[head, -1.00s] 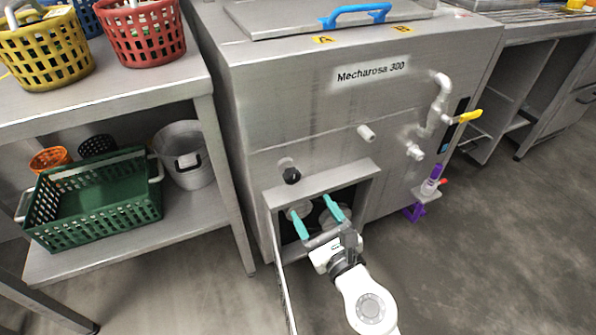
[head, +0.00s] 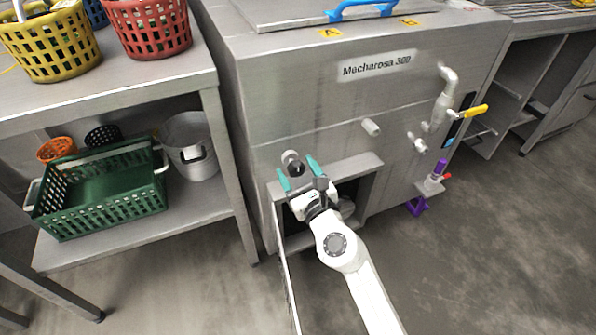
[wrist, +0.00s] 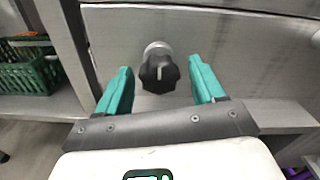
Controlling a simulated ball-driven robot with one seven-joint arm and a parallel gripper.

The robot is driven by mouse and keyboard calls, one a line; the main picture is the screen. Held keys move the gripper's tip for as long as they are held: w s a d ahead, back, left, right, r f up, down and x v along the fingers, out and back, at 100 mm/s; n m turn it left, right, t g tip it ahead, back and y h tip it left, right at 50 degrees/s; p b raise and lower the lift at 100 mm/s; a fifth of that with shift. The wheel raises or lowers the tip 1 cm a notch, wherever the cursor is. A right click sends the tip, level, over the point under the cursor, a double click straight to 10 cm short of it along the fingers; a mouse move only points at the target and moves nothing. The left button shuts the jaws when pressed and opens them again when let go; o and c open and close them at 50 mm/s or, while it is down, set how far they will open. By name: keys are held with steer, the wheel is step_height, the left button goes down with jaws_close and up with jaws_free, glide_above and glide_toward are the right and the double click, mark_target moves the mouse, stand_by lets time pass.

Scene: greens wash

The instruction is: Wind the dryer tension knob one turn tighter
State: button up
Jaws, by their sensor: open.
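The black knob (wrist: 159,73) with a lobed rim and a pale pointer line sits on a metal stem on the washer's steel front (head: 310,110). In the head view the knob (head: 294,168) is just above the open compartment, partly hidden by my gripper. My gripper (head: 297,170) is open, with its teal fingers either side of the knob in that view. In the wrist view my gripper (wrist: 161,75) points at the knob, which appears between the fingertips, with a gap on each side. No contact shows.
The compartment's ledge (head: 355,166) juts out just below and right of the knob, and its open door (head: 287,270) hangs at the left. A shelf rack (head: 213,130) with a green crate (head: 110,210) stands left. Floor at the right is clear.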

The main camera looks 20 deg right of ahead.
steer(key=shift+c, duration=0.4)
steer(key=c, duration=0.9)
steer(key=shift+c, duration=0.2)
steer(key=shift+a+m, duration=0.1)
steer(key=shift+m, duration=0.6)
